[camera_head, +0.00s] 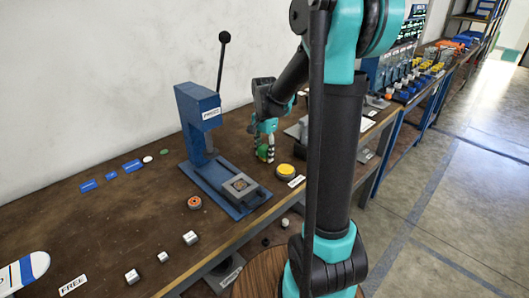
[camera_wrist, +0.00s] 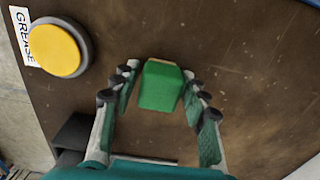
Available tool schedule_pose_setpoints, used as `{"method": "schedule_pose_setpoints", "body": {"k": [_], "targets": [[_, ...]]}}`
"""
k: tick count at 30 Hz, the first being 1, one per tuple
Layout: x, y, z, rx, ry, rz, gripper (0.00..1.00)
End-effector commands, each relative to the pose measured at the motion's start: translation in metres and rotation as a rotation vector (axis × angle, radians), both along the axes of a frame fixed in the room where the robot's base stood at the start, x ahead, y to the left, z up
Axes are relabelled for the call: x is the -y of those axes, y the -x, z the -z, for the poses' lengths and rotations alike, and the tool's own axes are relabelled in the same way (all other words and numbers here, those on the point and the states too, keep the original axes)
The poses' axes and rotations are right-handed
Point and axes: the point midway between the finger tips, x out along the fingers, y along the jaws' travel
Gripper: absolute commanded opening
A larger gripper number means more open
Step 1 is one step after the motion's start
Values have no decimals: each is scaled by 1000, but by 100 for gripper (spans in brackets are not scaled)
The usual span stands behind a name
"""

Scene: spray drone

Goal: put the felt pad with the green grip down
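The green grip (camera_wrist: 160,86) of the felt pad stands between the two fingers of my gripper (camera_wrist: 160,76) in the wrist view. A thin pale edge shows at its far end; the rest of the felt is hidden under the grip. The fingers flank the grip closely on both sides, and I cannot tell whether they press on it. In the head view my gripper (camera_head: 265,150) points down low over the brown bench, with the green grip (camera_head: 262,153) partly hidden by the fingers. I cannot tell whether the pad touches the bench.
A yellow round pad (camera_head: 285,170) in a dark dish with a GREASE label stands close by; it also shows in the wrist view (camera_wrist: 55,50). The blue press (camera_head: 200,120) with its tall lever stands left of my gripper. An orange ring (camera_head: 194,202) and small white blocks lie nearer.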

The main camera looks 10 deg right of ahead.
Motion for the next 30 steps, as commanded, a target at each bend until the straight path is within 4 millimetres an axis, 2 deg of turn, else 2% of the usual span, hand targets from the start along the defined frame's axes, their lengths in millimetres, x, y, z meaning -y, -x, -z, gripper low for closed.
{"method": "schedule_pose_setpoints", "body": {"k": [10, 14, 30], "targets": [[0, 0, -1, 0, 0, 0, 54], [0, 0, -9, 0, 0, 0, 54], [0, 0, -104, 0, 0, 0, 54]]}}
